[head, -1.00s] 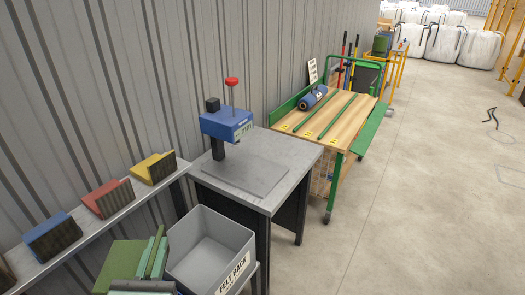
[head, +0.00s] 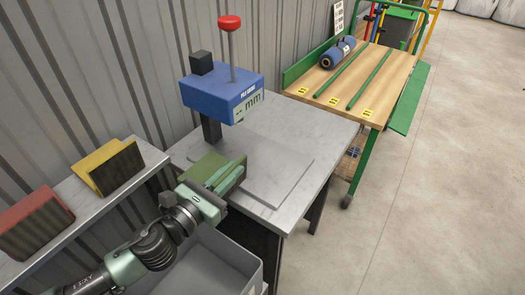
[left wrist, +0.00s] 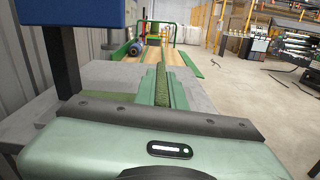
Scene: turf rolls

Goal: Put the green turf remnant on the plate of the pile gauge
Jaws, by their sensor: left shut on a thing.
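The green turf remnant (head: 207,166) is a flat green piece between the teal fingers of my left gripper (head: 228,174), which is shut on it. Its thin edge also shows between the fingers in the left wrist view (left wrist: 166,88). The pile gauge (head: 215,95) has a blue head with a red knob on a dark column, standing on a grey bench. Its flat grey plate (head: 275,178) is bare on the right. The remnant is below and in front of the head, over the plate's left part; whether it touches the plate I cannot tell. My right gripper is out of view.
A grey bin (head: 240,262) stands below the bench front, partly behind my left arm. A shelf with a yellow sample (head: 97,165) and a red sample (head: 35,222) is at left. A wooden-topped green cart (head: 375,85) carries a blue roll (head: 338,53). The floor at right is clear.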

